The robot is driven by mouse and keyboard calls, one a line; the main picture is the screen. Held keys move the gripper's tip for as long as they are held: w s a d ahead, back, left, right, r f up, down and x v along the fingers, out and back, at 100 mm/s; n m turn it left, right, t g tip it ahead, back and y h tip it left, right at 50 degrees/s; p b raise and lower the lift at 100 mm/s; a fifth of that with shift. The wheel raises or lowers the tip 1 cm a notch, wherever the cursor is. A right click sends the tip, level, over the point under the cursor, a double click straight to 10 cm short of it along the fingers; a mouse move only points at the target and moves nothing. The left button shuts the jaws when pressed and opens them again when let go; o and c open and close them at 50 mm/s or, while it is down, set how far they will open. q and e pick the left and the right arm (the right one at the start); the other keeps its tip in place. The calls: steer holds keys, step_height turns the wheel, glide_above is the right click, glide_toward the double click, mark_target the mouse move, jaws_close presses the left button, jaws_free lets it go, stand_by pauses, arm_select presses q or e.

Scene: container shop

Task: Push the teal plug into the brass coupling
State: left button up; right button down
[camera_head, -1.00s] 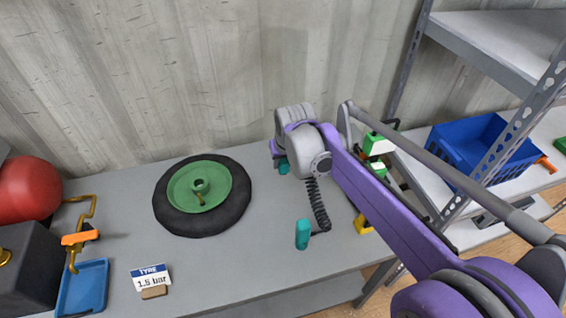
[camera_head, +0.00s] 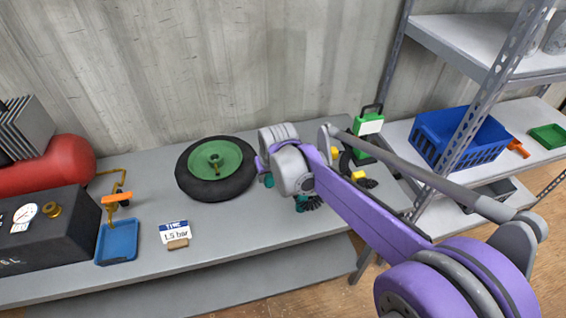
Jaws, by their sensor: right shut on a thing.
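The brass coupling (camera_head: 53,210) sticks out of the dark compressor box at the left of the bench. My right gripper (camera_head: 265,170) is over the bench, just right of the wheel and well right of the coupling. Its fingers are mostly hidden behind my purple and grey wrist. It is shut on the teal plug (camera_head: 268,181), of which only a small part shows below the wrist. A second teal piece (camera_head: 301,203) with black coiled hose (camera_head: 313,203) shows under the forearm, partly hidden. My left gripper is out of view.
A black tyre with a green hub (camera_head: 245,178) lies between gripper and compressor. A shelf rack with a blue crate (camera_head: 425,150) stands at the right.

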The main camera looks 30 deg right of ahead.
steer(key=shift+n+y, duration=0.3)
steer(key=shift+n, duration=0.5)
steer(key=a+f, duration=0.1)
steer(key=f, duration=0.1)
steer(key=a+f, duration=0.2)
steer(key=f, duration=0.1)
steer(key=w+a+f+p, duration=0.1)
steer(key=a+f, duration=0.1)
steer(key=shift+a+f, duration=0.15)
steer(key=shift+f, duration=0.2)
steer(key=shift+s+a+f, duration=0.1)
steer(key=shift+s+a, duration=0.1)
steer(key=shift+s, duration=0.05)
steer(key=shift+s+a, duration=0.15)
steer(key=shift+s, duration=0.1)
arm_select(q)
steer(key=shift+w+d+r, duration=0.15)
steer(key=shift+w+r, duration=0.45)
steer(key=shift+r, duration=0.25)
arm_select(e)
steer(key=shift+w, duration=0.1)
